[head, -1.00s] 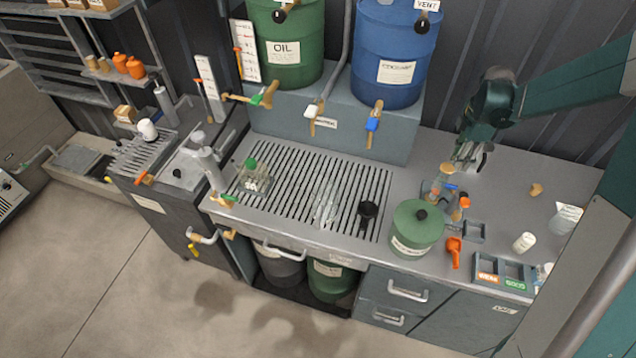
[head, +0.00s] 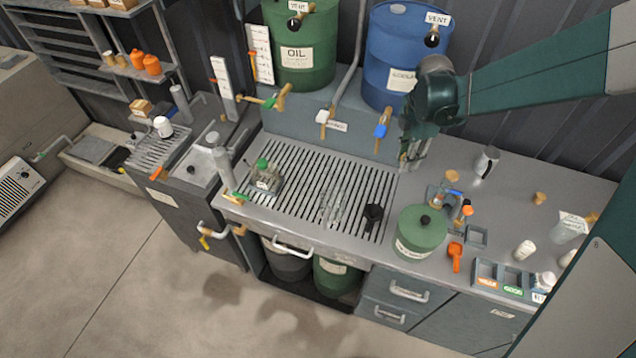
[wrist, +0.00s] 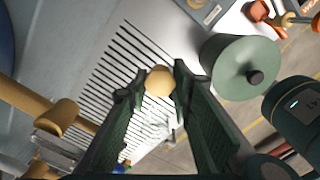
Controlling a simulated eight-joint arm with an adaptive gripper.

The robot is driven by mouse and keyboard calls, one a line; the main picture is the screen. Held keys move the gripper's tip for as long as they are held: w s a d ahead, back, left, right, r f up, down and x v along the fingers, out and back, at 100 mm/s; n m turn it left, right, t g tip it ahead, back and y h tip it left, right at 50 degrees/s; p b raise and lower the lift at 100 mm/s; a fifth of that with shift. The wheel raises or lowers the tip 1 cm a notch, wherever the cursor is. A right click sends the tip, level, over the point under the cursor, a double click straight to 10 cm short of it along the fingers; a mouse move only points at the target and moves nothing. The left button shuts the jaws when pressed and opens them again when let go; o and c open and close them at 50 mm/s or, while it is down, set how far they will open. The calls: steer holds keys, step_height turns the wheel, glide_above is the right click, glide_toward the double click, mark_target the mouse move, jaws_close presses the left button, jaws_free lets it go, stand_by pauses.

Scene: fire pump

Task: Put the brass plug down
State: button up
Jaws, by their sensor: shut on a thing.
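In the wrist view the brass plug (wrist: 159,84), a rounded tan-gold piece, sits between the fingertips of my gripper (wrist: 158,77). My gripper is shut on it. Behind it, the slotted drain grate (wrist: 108,65) and the green lidded pot (wrist: 225,62) show below. In the head view my gripper (head: 411,163) hangs over the right end of the grate (head: 290,205), behind the green pot (head: 420,236). The plug cannot be made out in that view.
A black funnel-like piece (head: 373,213) and clear glassware (head: 333,205) stand on the grate. A metal canister (head: 487,160) and small tan stopper (head: 539,198) are on the right bench.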

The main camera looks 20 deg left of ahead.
steer(key=s+a+r+n+p, duration=0.2)
steer(key=s+a+r, duration=0.1)
steer(key=s+a, duration=0.25)
steer(key=s+a+f+n+b, duration=0.1)
steer(key=s+a+f+b, duration=0.2)
steer(key=a, duration=0.6)
steer(key=s+a+f+n+b, duration=0.1)
steer(key=s+a+f+b, duration=0.3)
steer(key=s+a+f, duration=0.3)
steer(key=s+a+f+n+b, duration=0.2)
steer(key=s+a+f, duration=0.3)
steer(key=s+a, duration=0.3)
steer(key=a+b, duration=0.1)
steer(key=a, duration=0.3)
steer(key=shift+f+b, duration=0.3)
steer(key=shift+b, duration=0.1)
steer(key=shift+w, duration=0.1)
steer(key=w, duration=0.6)
steer(key=w+f, duration=0.1)
steer(key=w, duration=0.6)
steer(key=w+f, duration=0.1)
steer(key=w, duration=0.5)
steer(key=shift+w, duration=0.25)
steer(key=shift+f, duration=0.6)
steer(key=shift+f, duration=0.1)
